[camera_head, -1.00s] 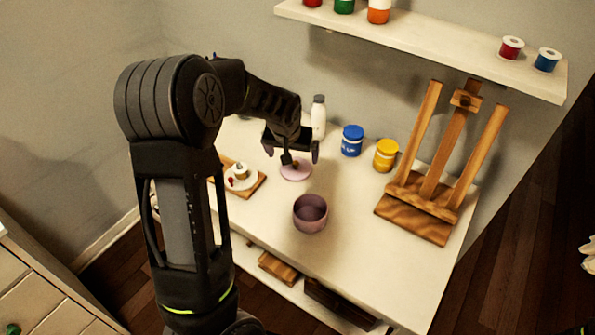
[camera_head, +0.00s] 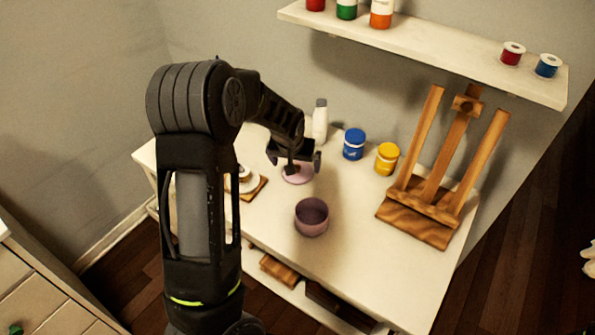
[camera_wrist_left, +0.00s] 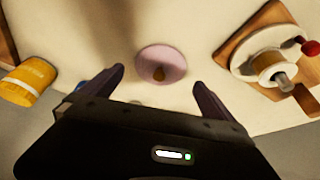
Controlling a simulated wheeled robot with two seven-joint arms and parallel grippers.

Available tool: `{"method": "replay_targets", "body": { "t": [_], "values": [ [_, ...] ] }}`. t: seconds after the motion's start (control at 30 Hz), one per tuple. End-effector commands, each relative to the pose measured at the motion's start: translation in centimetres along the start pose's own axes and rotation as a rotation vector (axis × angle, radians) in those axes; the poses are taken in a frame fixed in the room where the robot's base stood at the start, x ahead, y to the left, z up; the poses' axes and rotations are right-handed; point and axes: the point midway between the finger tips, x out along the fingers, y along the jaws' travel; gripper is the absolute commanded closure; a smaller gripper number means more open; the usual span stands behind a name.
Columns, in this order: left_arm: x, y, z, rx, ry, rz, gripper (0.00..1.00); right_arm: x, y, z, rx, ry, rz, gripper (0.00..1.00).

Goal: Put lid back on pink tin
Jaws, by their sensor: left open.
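The pink lid (camera_head: 298,176) lies flat on the white table, behind the pink tin (camera_head: 311,218). The tin stands upright and open at the top. My left gripper (camera_head: 294,166) hangs over the lid, pointing down. In the left wrist view the lid (camera_wrist_left: 161,65) with its small brown knob (camera_wrist_left: 159,74) shows just beyond and between the spread fingertips of my left gripper (camera_wrist_left: 157,78). The left gripper is open and holds nothing. The tin is not seen in the left wrist view. My right gripper is not in view.
A white bottle (camera_head: 320,121), a blue jar (camera_head: 354,144) and a yellow jar (camera_head: 387,158) stand behind the lid. A wooden easel (camera_head: 437,190) stands at the right. A wooden board (camera_wrist_left: 250,35) with a white piece is beside the lid. The table front is clear.

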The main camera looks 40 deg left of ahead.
Motion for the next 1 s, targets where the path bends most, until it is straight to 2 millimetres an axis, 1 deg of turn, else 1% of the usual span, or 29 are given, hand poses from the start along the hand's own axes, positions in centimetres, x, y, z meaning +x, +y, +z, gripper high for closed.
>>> {"method": "replay_targets", "body": {
  "t": [0.1, 0.2, 0.3, 0.9, 0.93, 1.0],
  "values": [
    [1.6, 0.0, 0.2, 0.000, -0.004, -0.001, 0.00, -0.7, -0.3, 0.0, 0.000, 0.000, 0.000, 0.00],
    [3.0, -0.1, 0.2, -0.001, -0.003, -0.002, 0.00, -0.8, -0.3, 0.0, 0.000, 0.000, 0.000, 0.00],
    [3.8, -0.1, 0.1, -0.001, -0.001, -0.001, 0.00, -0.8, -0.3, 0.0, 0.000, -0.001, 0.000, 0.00],
    [3.9, 0.0, 0.1, 0.000, 0.000, 0.000, 0.00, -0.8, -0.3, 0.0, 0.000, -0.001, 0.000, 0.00],
    [3.9, 0.0, 0.1, 0.000, 0.000, 0.000, 0.01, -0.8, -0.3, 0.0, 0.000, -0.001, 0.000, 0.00],
    [3.9, 0.0, 0.1, 0.000, 0.000, 0.000, 0.07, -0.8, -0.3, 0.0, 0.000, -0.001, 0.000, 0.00]
  ]
}}
